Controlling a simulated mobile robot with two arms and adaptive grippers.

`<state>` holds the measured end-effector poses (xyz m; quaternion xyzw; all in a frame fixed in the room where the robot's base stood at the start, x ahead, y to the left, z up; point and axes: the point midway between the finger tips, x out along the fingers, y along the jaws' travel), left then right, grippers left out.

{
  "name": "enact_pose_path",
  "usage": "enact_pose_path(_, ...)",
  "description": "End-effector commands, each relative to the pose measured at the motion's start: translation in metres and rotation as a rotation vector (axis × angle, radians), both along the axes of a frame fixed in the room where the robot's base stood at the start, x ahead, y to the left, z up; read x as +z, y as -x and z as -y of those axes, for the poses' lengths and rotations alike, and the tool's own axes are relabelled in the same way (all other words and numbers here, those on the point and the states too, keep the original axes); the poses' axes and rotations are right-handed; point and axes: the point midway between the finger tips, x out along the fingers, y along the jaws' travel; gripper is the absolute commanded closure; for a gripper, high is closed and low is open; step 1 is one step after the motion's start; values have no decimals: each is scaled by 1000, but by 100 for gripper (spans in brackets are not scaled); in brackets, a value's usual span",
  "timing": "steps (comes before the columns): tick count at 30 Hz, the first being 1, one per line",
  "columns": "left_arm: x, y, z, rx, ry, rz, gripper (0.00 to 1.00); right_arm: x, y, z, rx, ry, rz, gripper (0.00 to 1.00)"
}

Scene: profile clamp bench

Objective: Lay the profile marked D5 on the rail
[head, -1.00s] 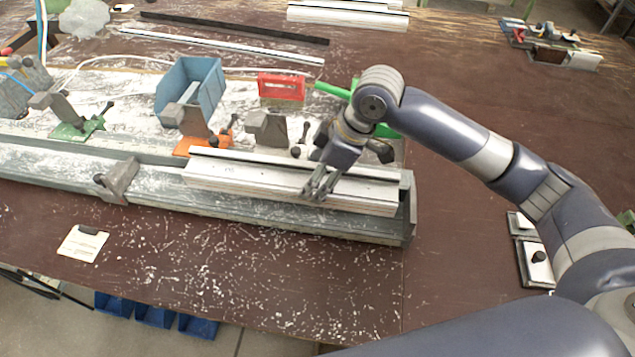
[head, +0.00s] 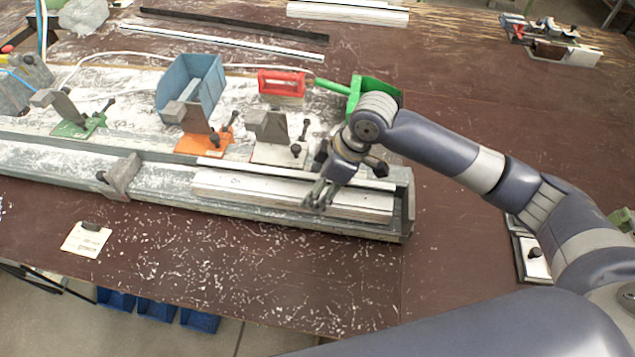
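A long pale profile (head: 245,190) lies lengthwise along the right part of the grey rail (head: 60,175). It runs parallel to the rail, its right end just short of the rail's end plate. I cannot tell whether it rests fully on the rail, and no D5 marking is legible. My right gripper (head: 319,198) comes down on the profile right of its middle, with its fingers at the profile; it appears shut on it. The fingers and wrist hide a little of the profile. My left gripper is not in view.
Clamps with green (head: 75,127), orange (head: 203,142) and pale (head: 277,155) bases stand behind the rail. A grey stop (head: 121,177) sits on the rail, left of the profile. A blue bin (head: 190,85), a red object (head: 282,83) and a green dustpan (head: 375,88) lie behind.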

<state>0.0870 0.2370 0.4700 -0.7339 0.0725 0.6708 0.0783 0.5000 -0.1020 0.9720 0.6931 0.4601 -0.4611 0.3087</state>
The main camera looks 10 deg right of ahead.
Motion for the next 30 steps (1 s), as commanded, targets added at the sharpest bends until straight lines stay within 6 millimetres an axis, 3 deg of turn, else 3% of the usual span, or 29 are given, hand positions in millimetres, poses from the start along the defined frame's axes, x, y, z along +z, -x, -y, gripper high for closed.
enact_pose_path(2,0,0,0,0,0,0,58,2,-1,-1,0,-4,4,85)
enact_pose_path(3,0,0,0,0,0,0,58,0,0,0,0,-1,0,35)
enact_pose_path(5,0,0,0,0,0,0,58,0,0,0,0,-1,0,22)
enact_pose_path(20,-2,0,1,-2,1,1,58,7,-2,1,-2,0,4,22)
enact_pose_path(30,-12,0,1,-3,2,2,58,69,8,23,-1,1,6,22)
